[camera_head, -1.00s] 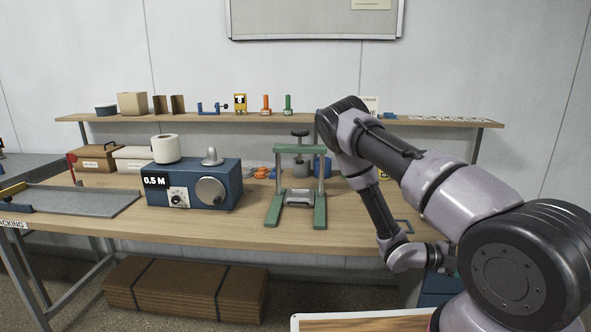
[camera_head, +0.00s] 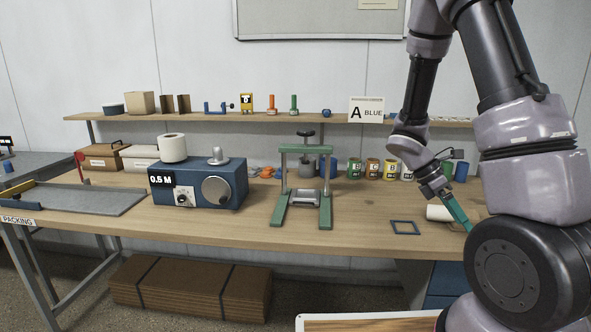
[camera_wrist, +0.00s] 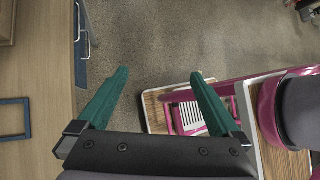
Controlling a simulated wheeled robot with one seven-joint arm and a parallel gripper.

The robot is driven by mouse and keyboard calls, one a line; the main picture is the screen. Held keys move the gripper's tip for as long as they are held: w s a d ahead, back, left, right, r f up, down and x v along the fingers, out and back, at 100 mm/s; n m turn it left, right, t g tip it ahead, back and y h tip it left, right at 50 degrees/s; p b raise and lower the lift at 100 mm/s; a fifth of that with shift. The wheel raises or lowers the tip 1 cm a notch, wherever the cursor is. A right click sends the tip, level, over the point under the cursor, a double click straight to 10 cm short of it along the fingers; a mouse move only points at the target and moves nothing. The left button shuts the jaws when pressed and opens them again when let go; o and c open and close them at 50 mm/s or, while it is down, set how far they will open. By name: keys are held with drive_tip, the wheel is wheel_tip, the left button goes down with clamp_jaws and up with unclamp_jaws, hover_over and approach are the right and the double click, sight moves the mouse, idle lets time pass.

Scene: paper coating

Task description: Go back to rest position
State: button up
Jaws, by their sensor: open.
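My gripper (camera_wrist: 160,95) has two teal fingers spread wide apart with nothing between them in the wrist view. Under it in that view are the bare floor and part of my own base. In the head view my arm is raised on the right, and my gripper (camera_head: 458,212) hangs at the right end of the workbench (camera_head: 370,235), pointing down. One finger shows there, close to a white roll (camera_head: 440,213); whether they touch cannot be told.
A green press frame (camera_head: 304,190) and a blue 0.5 M machine (camera_head: 205,185) stand on the bench. A blue square frame (camera_head: 405,228) lies near its front edge. Several coloured cans (camera_head: 372,168) stand behind. An "A BLUE" sign (camera_head: 366,109) is on the shelf (camera_head: 215,116).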

drive_tip(key=s+a+r+m+t+y, duration=0.2)
drive_tip(key=a+r+m+t+y, duration=0.1)
drive_tip(key=r, duration=0.6)
drive_tip(key=s+a+r+m+t+y, duration=0.2)
drive_tip(key=a+r+m+t+y, duration=0.1)
drive_tip(key=a+r+m+t, duration=0.2)
drive_tip(key=s+a+r+m+t+y, duration=0.2)
drive_tip(key=a+r+m, duration=0.5)
drive_tip(key=r+m, duration=0.5)
drive_tip(key=shift+s+r+t+y, duration=0.45)
drive_tip(key=shift+s+t, duration=0.1)
drive_tip(key=shift+t, duration=0.45)
idle(0.9)
